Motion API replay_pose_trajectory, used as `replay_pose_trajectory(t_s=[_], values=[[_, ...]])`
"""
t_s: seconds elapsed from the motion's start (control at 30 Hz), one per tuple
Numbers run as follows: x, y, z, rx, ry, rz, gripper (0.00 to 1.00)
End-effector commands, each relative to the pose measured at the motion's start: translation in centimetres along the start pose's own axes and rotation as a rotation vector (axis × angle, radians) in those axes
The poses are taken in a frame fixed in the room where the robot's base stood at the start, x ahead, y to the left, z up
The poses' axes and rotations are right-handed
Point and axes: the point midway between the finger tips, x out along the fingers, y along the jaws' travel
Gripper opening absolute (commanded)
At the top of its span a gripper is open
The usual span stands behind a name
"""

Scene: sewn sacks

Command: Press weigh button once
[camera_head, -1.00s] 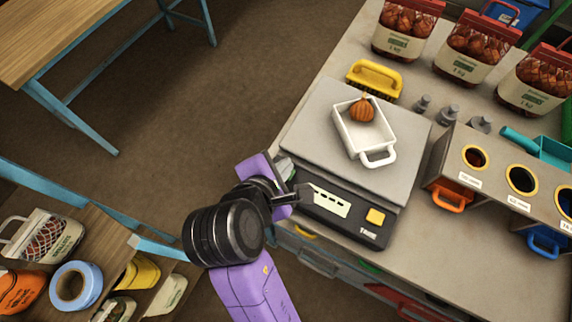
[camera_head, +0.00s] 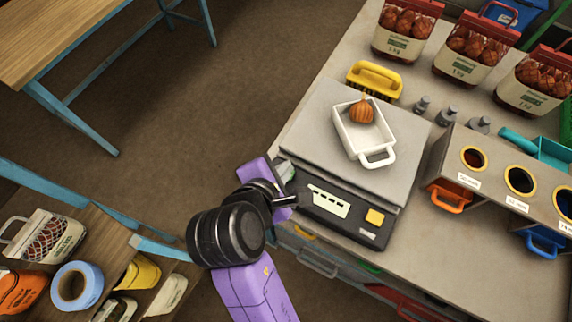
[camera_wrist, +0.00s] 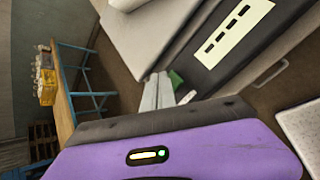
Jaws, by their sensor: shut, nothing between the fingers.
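The scale has a grey platform (camera_head: 315,127) and a dark front panel (camera_head: 335,220). The panel carries a pale strip with dark marks (camera_head: 330,201) and a square yellow button (camera_head: 375,217) with small lettering below it, too small to read surely. The strip also shows in the wrist view (camera_wrist: 232,32). My gripper (camera_head: 292,201) is shut and empty at the panel's left end, well left of the yellow button. Its fingers (camera_wrist: 158,90) show in the wrist view, beside a small green part (camera_wrist: 176,80). I cannot tell whether they touch anything.
A white tray (camera_head: 345,143) with one onion (camera_head: 362,111) sits on the platform. A yellow-handled brush (camera_head: 374,78) and small weights (camera_head: 447,114) stand behind and right. A box with round openings (camera_head: 497,172) stands right. Bagged onions (camera_head: 472,50) line the back.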

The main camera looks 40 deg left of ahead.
Motion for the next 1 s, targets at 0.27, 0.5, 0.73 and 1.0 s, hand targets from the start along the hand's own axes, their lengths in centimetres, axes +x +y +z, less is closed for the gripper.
replay_pose_trajectory(t_s=[0.27, 0.5, 0.73, 1.0], values=[[0.03, -0.02, -0.03, 0.000, 0.000, 0.000, 0.00], [0.16, -0.13, -0.12, 0.000, 0.000, -0.001, 0.00], [0.34, -0.26, -0.26, 0.000, 0.000, -0.001, 0.00], [0.55, -0.41, -0.42, 0.000, 0.000, -0.001, 0.00]])
